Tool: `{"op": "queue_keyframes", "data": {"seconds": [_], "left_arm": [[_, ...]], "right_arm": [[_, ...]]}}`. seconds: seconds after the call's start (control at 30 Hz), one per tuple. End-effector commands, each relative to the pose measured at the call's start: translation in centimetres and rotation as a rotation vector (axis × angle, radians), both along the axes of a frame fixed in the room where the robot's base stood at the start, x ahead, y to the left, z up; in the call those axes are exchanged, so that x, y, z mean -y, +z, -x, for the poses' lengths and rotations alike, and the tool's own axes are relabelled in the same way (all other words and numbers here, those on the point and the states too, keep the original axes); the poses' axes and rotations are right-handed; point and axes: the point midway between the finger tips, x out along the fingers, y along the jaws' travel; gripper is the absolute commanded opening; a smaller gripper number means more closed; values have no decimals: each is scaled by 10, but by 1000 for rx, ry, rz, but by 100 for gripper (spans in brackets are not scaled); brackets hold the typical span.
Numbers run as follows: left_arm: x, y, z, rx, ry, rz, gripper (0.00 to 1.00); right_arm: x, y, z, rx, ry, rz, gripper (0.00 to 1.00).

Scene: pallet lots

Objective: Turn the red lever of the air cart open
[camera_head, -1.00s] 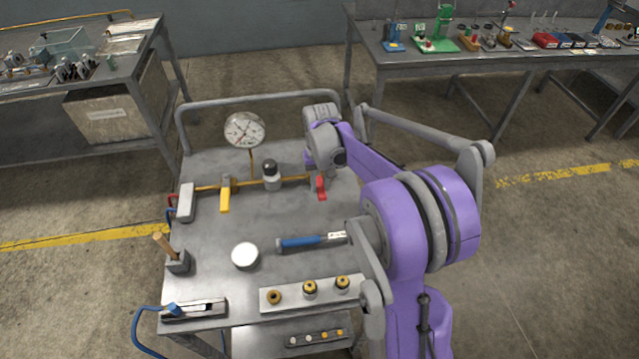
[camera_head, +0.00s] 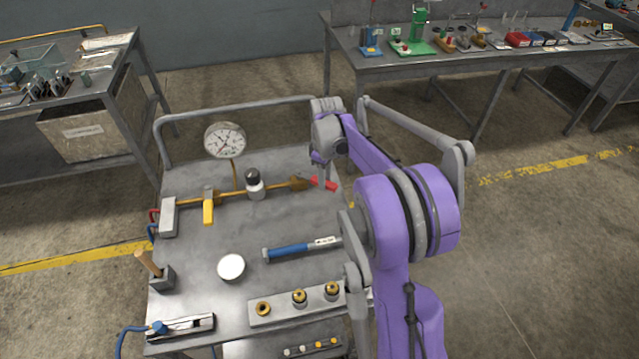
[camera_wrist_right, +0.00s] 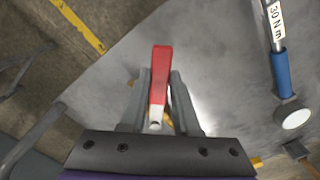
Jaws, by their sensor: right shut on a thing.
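The air cart (camera_head: 205,245) is a grey metal table with a brass pipe along its far part. The red lever (camera_head: 326,184) sits at the pipe's right end, lying roughly in line with the pipe. My right gripper (camera_head: 322,178) reaches down over it, and part of the lever is hidden behind a finger. In the right wrist view the red lever (camera_wrist_right: 161,70), with a pale lower end, lies between the two fingers of my right gripper (camera_wrist_right: 160,80). The right gripper is shut on it. My left gripper is in neither view.
On the cart are a round gauge (camera_head: 225,140), a yellow handle (camera_head: 208,210), a blue-handled torque wrench (camera_head: 290,250), a white round puck (camera_head: 231,267) and a strip with brass fittings (camera_head: 265,312). A cart rail (camera_head: 235,107) runs behind. Benches stand further back.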

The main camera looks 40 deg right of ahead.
Motion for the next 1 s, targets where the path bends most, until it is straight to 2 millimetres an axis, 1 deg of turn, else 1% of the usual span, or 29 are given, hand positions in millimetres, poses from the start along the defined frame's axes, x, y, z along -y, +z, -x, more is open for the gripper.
{"op": "queue_keyframes", "data": {"seconds": [0.03,0.2,0.6,0.8,1.0], "left_arm": [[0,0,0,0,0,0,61],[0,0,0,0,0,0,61],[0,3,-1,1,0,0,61],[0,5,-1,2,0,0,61],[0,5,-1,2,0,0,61]], "right_arm": [[5,0,-2,0,40,1,0],[18,0,-8,0,202,1,0],[39,1,-28,0,539,1,0],[45,1,-36,0,648,1,0],[47,0,-40,0,709,1,0]]}}
